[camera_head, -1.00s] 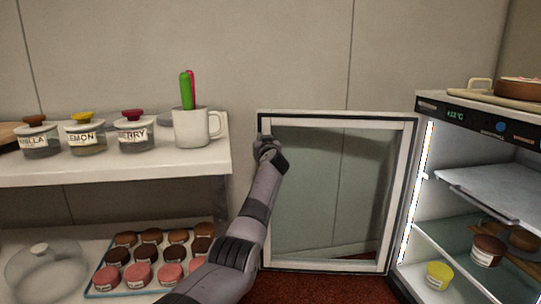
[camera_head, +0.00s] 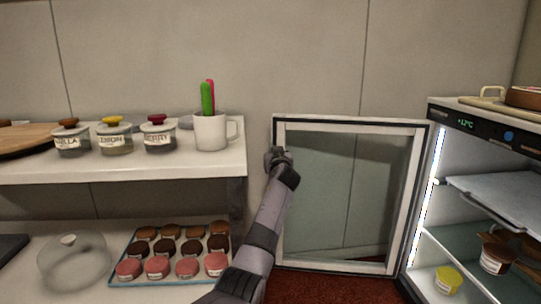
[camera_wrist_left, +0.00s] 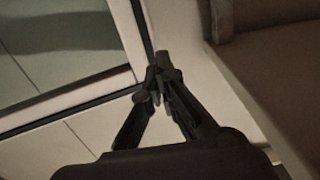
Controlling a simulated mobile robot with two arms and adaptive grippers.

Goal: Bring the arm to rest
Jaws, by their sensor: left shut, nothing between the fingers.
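My left arm (camera_head: 262,236) reaches up from the bottom of the head view. My left gripper (camera_head: 277,155) is at the upper left edge of the open glass fridge door (camera_head: 350,190). In the left wrist view my left gripper (camera_wrist_left: 157,82) shows its fingers closed together with nothing between them. The door frame (camera_wrist_left: 130,35) lies just beyond the fingertips there; I cannot tell whether they touch it. My right gripper is in neither view.
The open fridge (camera_head: 480,200) stands at the right, with a yellow-topped tub (camera_head: 448,280) inside. A white shelf (camera_head: 120,168) at the left holds several labelled jars and a white mug (camera_head: 211,132). Below are a tray (camera_head: 168,283) of cupcakes and a glass dome (camera_head: 72,262).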

